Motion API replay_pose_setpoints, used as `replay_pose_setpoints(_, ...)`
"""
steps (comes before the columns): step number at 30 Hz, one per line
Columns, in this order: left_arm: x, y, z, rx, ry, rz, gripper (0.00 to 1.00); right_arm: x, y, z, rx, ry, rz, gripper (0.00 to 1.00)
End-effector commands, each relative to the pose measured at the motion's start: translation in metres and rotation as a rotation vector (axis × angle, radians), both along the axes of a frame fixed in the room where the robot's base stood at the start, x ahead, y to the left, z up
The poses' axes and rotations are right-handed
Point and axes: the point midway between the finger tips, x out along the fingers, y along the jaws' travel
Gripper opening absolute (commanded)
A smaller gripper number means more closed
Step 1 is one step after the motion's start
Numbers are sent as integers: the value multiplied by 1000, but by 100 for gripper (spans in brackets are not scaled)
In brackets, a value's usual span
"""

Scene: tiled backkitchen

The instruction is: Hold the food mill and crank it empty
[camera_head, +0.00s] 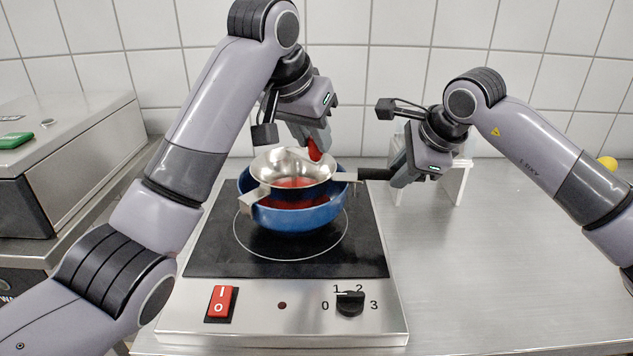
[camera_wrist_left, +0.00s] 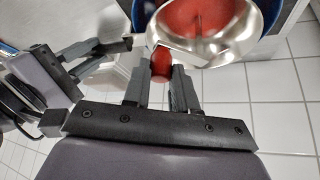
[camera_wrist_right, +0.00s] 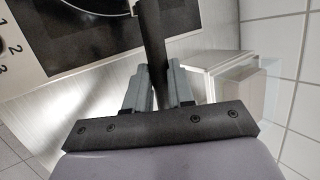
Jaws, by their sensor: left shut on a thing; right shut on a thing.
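A steel food mill (camera_head: 275,165) sits over a blue pot (camera_head: 298,216) on the hotplate, with red food inside it. The mill also shows in the left wrist view (camera_wrist_left: 240,45). My left gripper (camera_head: 316,148) is shut on the red crank knob (camera_head: 314,151) at the far right of the mill's rim; the knob also shows between its fingers in the left wrist view (camera_wrist_left: 161,62). My right gripper (camera_head: 398,172) is shut on the mill's black handle (camera_head: 374,174), which also shows in the right wrist view (camera_wrist_right: 152,40). How much food is left is hard to tell.
The hotplate (camera_head: 215,262) has a red switch (camera_head: 221,302) and a black dial (camera_head: 350,303). A white stand (camera_head: 452,184) is behind my right gripper. A steel appliance (camera_head: 70,165) stands at left. The counter (camera_head: 480,270) at right is clear.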

Motion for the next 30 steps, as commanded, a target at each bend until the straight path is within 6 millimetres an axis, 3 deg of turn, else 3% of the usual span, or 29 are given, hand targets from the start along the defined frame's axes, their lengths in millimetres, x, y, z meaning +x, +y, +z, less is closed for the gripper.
replay_pose_setpoints(13,-2,3,1,0,-2,2,0,0,0,1,0,-3,2,0)
replay_pose_setpoints(22,-13,25,1,-1,-4,3,0,0,0,1,0,-2,2,0)
replay_pose_setpoints(30,-16,28,1,0,-3,1,0,0,0,0,-1,-1,2,0)
